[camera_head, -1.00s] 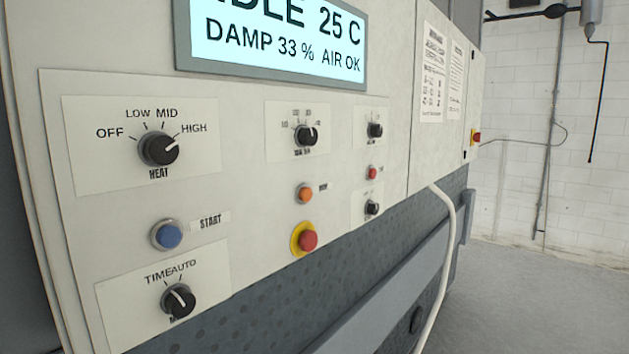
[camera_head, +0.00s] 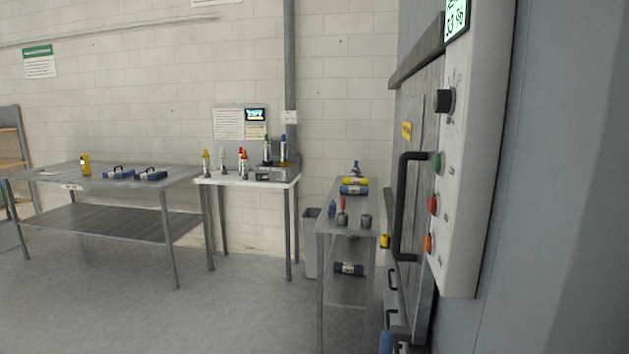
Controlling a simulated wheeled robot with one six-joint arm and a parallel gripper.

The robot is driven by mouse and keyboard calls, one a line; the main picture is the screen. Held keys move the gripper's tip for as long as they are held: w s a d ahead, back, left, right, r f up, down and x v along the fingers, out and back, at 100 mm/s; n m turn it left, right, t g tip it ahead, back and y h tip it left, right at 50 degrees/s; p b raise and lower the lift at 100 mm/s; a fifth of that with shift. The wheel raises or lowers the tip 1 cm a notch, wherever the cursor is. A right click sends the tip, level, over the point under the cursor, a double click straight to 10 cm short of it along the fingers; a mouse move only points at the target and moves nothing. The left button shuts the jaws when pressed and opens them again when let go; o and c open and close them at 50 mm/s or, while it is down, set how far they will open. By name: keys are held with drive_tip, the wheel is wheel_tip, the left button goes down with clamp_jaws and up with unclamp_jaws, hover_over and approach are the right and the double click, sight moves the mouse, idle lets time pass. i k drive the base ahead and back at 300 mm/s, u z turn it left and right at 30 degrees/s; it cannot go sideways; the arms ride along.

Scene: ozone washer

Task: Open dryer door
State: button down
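At the right, a grey metal door (camera_head: 412,110) is seen almost edge-on, with a long black vertical bar handle (camera_head: 400,205). It looks shut, though the steep angle makes this hard to tell. I cannot tell whether it is the dryer door. Beside it a white control panel (camera_head: 470,160) carries a black knob (camera_head: 446,100), a green button (camera_head: 437,162), a red button (camera_head: 433,204) and an orange button (camera_head: 429,243). A small screen is cut off at its top. My gripper is not in view.
A narrow metal table (camera_head: 335,218) with bottles and rolls stands near the door's far side. A grey bin (camera_head: 311,245), a white-topped bench (camera_head: 250,180) and a long metal table (camera_head: 60,185) line the back wall. The floor (camera_head: 130,315) at front left is clear.

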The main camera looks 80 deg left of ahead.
sight(419, 127)
drive_tip(key=u, duration=2)
drive_tip(key=i, duration=0.5)
drive_tip(key=z, duration=0.05)
drive_tip(key=k, duration=0.5)
drive_tip(key=u, duration=1.8)
drive_tip(key=i, duration=0.75)
drive_tip(key=z, duration=2.55)
drive_tip(key=i, duration=0.25)
drive_tip(key=z, duration=0.15)
